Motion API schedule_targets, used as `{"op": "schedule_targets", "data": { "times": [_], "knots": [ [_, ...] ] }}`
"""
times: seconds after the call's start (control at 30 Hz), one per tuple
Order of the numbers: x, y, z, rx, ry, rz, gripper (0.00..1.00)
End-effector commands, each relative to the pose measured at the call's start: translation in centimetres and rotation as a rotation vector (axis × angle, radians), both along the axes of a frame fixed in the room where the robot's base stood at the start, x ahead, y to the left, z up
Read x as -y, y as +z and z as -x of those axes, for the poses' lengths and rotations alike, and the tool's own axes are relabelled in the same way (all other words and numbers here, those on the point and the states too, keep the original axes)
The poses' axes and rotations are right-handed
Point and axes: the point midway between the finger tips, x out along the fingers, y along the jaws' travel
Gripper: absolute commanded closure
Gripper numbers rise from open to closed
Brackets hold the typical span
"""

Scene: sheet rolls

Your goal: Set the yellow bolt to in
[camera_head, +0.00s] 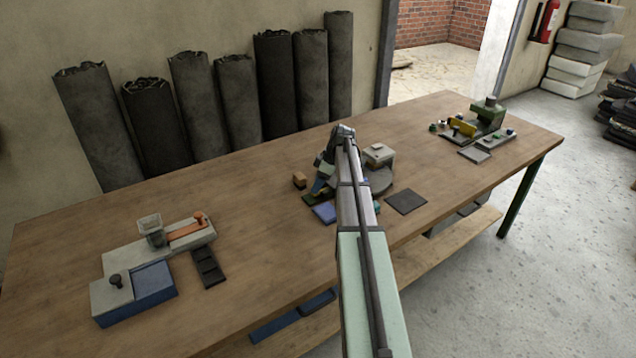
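A small yellow piece (463,128), which looks like the yellow bolt, sits on the low green and grey device (487,121) at the far right end of the table. It is too small for me to tell its position along its travel. My arm reaches up from the bottom of the view to the middle of the table. Its end is over the cluster of parts there, well to the left of the yellow piece. My gripper's fingers cannot be made out; my own arm appears to hide them.
A grey and blue fixture with an orange lever (187,229) stands at front left, beside a dark tray (208,267). A grey block (379,154) and a dark square plate (406,201) are at mid-table. A grey plate (474,155) lies before the green device. Dark rolls (273,85) stand behind.

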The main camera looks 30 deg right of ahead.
Motion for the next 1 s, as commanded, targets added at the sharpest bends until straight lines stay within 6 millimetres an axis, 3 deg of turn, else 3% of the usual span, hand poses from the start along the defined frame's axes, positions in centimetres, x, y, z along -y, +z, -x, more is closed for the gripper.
{"op": "schedule_targets", "data": {
  "times": [0.27, 0.43, 1.0],
  "knots": [
    [-0.1, 0.1, 0.0, -0.001, 0.001, -0.002, 0.43],
    [0.3, 1.3, 0.4, 0.001, 0.0, -0.002, 0.43],
    [3.1, 10.7, 3.1, 0.001, 0.0, -0.001, 0.43]
  ]
}}
